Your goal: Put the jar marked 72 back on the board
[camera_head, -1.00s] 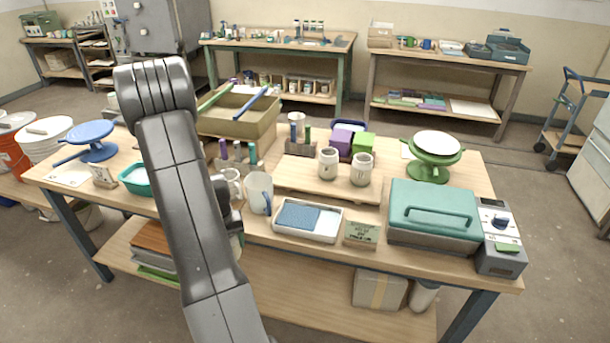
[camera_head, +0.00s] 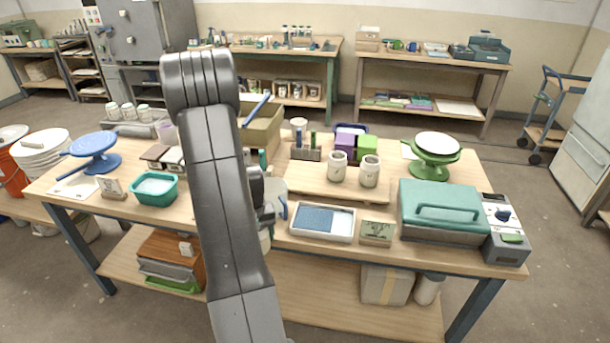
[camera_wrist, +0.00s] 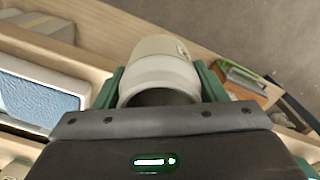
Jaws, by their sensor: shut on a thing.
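My gripper (camera_wrist: 160,82) is shut on a pale grey-beige jar (camera_wrist: 162,62), its green fingers on both sides of it in the wrist view. A small label shows on the jar's side, too small to read. The wooden board (camera_head: 318,187) lies to the right of my arm. Two pale jars (camera_head: 337,167) (camera_head: 369,171) stand upright side by side on it; their marks are not legible.
A green-lidded box (camera_head: 440,210) is on the right. Purple (camera_head: 345,142) and green blocks stand behind the board. The board's front left part looks bare.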

